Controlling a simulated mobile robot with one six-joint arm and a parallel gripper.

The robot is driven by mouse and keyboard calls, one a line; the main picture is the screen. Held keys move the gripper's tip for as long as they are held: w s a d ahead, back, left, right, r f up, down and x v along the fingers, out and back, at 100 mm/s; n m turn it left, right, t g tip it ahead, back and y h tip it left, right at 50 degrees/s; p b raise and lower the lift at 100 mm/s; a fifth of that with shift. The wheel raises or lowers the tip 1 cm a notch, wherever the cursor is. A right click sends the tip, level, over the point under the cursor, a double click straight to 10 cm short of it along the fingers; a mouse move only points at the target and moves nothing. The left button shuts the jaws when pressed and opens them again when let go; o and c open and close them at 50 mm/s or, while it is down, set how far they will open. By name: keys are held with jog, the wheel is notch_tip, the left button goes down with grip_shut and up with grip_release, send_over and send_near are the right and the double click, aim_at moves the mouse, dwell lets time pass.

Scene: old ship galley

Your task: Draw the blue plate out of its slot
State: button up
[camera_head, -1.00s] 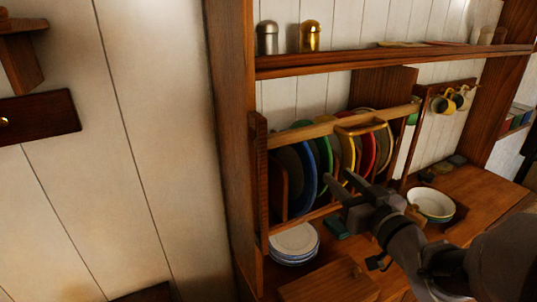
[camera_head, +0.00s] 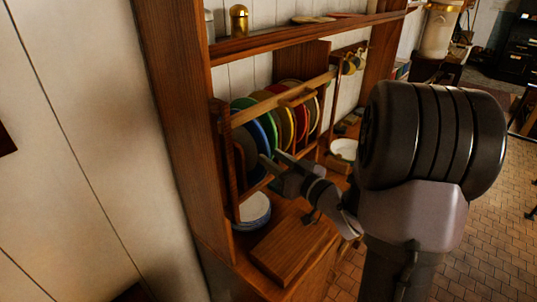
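The blue plate (camera_head: 270,130) stands on edge in the wooden plate rack (camera_head: 222,150), between a dark greyish plate (camera_head: 246,150) on the left and a green plate (camera_head: 242,103). Its lower part is partly hidden by my gripper. My gripper (camera_head: 270,157) is in front of the rack, its two fingers apart with a gap between them and pointing at the plates. Nothing shows held between the fingers. I cannot tell whether a fingertip touches the blue plate's rim.
Yellow and red plates stand further right in the rack, behind a wooden rail (camera_head: 262,108). A shelf (camera_head: 290,38) runs above. A white bowl (camera_head: 344,149) stands right.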

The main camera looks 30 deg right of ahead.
jog(key=shift+w+a, duration=0.15)
jog(key=shift+w, duration=0.5)
jog(key=shift+w+a, duration=0.15)
jog(key=shift+w, duration=0.45)
grip_shut()
jog(key=shift+r, duration=0.1)
dwell(0.3)
